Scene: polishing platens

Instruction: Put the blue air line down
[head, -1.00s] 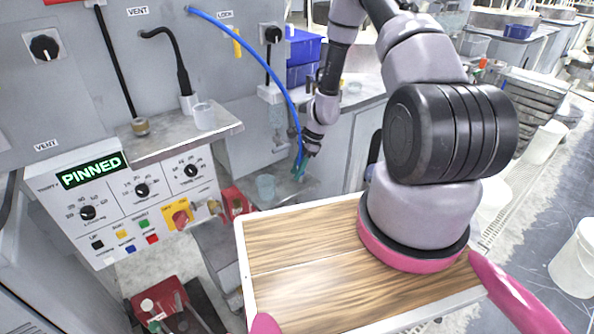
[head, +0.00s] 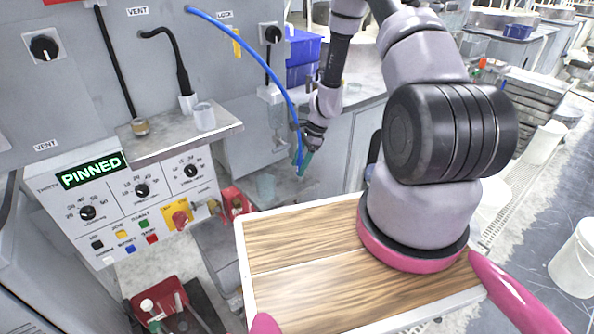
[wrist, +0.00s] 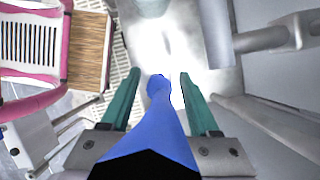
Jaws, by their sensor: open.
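The blue air line (head: 287,98) arcs down from the upper part of the grey panel to my gripper (head: 303,167). In the wrist view, my gripper (wrist: 159,76) has its two green fingers apart. The blue air line (wrist: 158,120) lies between them, its narrow far end close to fingertip level. A gap shows between the line and each fingertip. The line's far end is over a bright pale surface, and I cannot tell whether it touches anything.
A metal shelf (head: 160,145) with another cup (head: 203,116) juts from the panel. The control box (head: 130,205) reads PINNED. Blue bins (head: 303,50) stand behind my arm.

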